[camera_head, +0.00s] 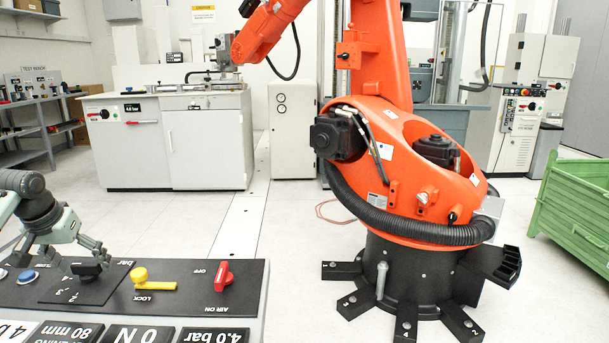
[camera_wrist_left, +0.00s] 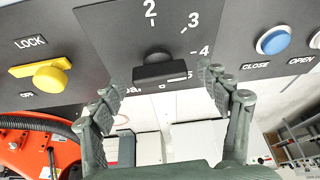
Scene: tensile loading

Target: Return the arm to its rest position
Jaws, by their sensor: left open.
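My left gripper (camera_head: 83,252) comes in from the left in the head view, over the control panel (camera_head: 190,300). It is open. In the left wrist view its two fingers (camera_wrist_left: 160,88) stand apart on either side of the black pressure knob (camera_wrist_left: 155,72), with nothing held between them. The knob also shows in the head view (camera_head: 88,268), partly under the fingers. In the wrist view a scale of numbers surrounds it. Whether a fingertip touches the knob I cannot tell. My right gripper is out of view.
The panel carries a yellow LOCK knob (camera_head: 150,280), a red AIR ON switch (camera_head: 223,276) and a blue button (camera_head: 27,277). An orange industrial robot (camera_head: 400,170) stands behind on the right. A green crate (camera_head: 575,205) is at the right edge.

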